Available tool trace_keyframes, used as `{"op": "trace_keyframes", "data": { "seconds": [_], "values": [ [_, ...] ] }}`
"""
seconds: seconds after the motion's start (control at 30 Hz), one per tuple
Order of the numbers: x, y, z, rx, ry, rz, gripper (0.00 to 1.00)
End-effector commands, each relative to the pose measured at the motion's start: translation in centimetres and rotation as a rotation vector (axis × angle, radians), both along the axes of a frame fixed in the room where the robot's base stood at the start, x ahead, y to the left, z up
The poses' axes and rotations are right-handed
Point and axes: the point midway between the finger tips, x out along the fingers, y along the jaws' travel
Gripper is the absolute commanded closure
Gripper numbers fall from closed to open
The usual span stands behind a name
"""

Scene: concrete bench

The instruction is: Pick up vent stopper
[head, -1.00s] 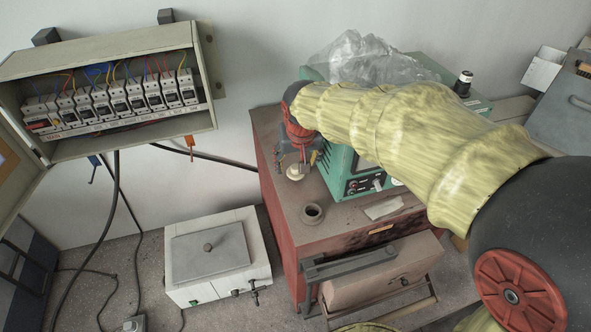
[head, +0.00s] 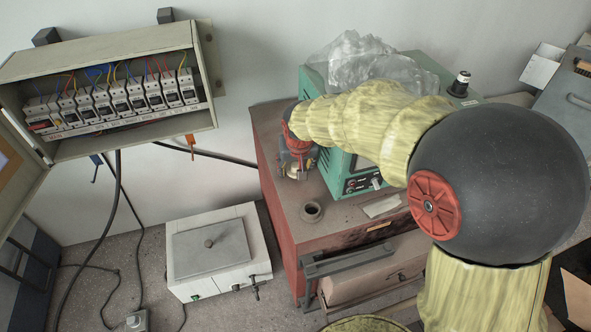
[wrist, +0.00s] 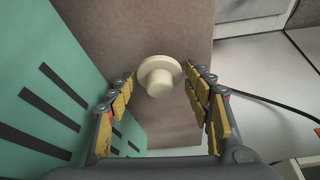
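The vent stopper (wrist: 158,77) is a cream round knob with a wide flange. In the wrist view it stands on the brown top of the red cabinet, between my fingertips and a little beyond them. My gripper (head: 297,168) points down over the cabinet top in the head view and hides most or all of the stopper there. In the wrist view, my gripper (wrist: 159,82) has its yellow-padded fingers spread, one on each side, with narrow gaps to the stopper. Contact is not visible.
A teal box (head: 358,180) stands close beside my gripper, with clear plastic film (head: 370,65) on it. A round open collar (head: 311,211) sits on the cabinet top (head: 285,190) nearer the front. A breaker box (head: 110,90) hangs at left, above a white lidded unit (head: 215,250).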

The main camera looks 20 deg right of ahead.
Motion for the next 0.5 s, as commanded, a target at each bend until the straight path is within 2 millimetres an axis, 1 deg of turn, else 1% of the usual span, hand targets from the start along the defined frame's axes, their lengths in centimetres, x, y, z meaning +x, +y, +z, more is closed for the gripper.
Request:
{"op": "trace_keyframes", "data": {
  "seconds": [0.07,0.5],
  "values": [
    [-0.01,0.00,0.02,0.000,0.000,0.000,0.55],
    [-0.01,0.01,0.02,0.000,0.000,0.000,0.80]
  ]
}}
